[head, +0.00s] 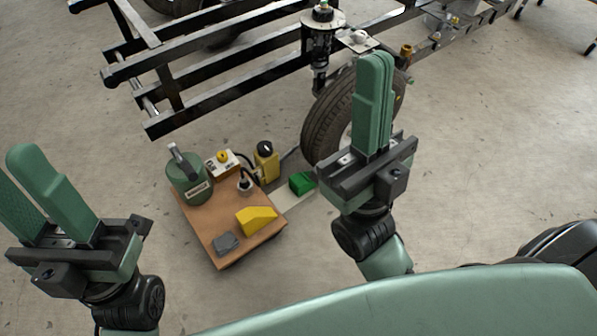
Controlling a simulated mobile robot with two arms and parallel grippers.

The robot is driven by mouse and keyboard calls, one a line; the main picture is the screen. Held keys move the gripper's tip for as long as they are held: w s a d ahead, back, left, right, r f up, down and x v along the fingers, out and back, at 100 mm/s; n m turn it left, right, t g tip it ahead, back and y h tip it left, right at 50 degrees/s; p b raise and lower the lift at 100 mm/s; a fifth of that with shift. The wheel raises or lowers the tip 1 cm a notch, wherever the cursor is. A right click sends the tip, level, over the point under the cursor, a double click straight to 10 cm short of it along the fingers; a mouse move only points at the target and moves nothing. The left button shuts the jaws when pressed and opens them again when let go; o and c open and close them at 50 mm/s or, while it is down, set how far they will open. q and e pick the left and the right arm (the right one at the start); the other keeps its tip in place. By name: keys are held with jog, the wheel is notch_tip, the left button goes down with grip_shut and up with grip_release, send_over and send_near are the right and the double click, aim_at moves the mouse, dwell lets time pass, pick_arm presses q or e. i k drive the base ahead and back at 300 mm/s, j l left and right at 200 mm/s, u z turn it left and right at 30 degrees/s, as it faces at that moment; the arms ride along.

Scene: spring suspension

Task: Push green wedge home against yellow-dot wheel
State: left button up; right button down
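The green wedge (301,184) sits on a pale strip on the floor, just in front of the wheel (328,130). A small gap seems to show between wedge and tyre, but I cannot tell whether they touch. A small yellow mark (397,104) shows at the wheel's right side, partly behind my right gripper. My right gripper (376,58) points up in front of the wheel, its fingers together and empty. It hides much of the wheel's face. My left gripper (14,165) is at the far left, empty, with its fingers apart.
A black frame (215,95) stands behind.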

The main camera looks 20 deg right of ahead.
aim_at(300, 183)
jog(key=i+l, duration=0.1)
jog(key=l, duration=0.35)
jog(key=i+l, duration=0.1)
jog(key=l, duration=0.35)
jog(key=i+l, duration=0.1)
jog(key=l, duration=0.35)
jog(key=i+l+u, duration=0.1)
jog(key=l, duration=0.35)
